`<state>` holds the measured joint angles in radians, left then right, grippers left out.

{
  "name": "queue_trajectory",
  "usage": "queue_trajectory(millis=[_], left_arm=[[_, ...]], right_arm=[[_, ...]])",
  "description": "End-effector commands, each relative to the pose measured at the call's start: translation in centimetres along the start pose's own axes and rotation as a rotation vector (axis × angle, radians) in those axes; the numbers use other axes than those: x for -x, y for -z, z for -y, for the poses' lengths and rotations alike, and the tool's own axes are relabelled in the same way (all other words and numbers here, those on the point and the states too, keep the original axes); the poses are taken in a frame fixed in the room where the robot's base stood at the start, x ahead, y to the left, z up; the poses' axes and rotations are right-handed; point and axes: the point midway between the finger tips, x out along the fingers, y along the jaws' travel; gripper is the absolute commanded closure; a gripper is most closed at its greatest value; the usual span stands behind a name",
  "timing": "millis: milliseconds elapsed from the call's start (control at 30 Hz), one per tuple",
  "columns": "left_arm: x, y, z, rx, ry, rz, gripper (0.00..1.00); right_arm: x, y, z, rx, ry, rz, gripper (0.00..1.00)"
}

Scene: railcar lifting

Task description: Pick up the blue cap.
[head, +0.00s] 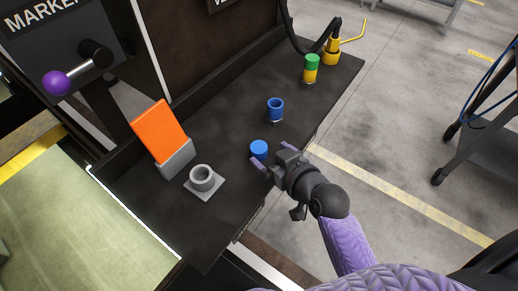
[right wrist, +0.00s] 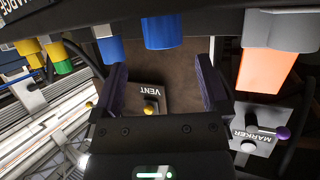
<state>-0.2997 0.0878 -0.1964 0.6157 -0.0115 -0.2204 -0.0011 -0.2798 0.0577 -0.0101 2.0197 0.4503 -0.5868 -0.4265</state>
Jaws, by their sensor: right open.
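The blue cap (head: 259,149) is a short solid-topped cylinder on the dark shelf (head: 228,177). In the right wrist view the blue cap (right wrist: 162,32) shows at the top, between the lines of the two fingers and beyond their tips. My right gripper (head: 267,158) is open and empty, with its fingers close beside the cap in the head view. In the right wrist view the right gripper (right wrist: 162,72) has a clear gap between its fingers. I cannot tell whether a finger touches the cap. My left gripper is not in view.
A hollow blue cup (head: 275,109) stands just behind the cap. A green and yellow cylinder (head: 311,69) and a yellow hooked fitting (head: 332,51) stand farther back. A grey ring on a plate (head: 202,179) and an orange block in a grey holder (head: 159,132) are to the left.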

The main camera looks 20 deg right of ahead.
Motion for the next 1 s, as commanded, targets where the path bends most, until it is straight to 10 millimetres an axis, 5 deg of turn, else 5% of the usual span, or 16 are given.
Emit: queue_trajectory(millis=[333,633,1000], left_arm=[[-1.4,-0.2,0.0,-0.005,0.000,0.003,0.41],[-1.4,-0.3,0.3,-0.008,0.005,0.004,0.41],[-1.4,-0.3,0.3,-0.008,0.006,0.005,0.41]], right_arm=[[-6.3,-0.2,0.4,-0.002,0.001,0.003,0.04],[-7.0,-0.1,0.4,0.000,0.001,0.006,0.07],[-7.0,-0.1,0.4,0.000,0.001,0.006,0.85]])
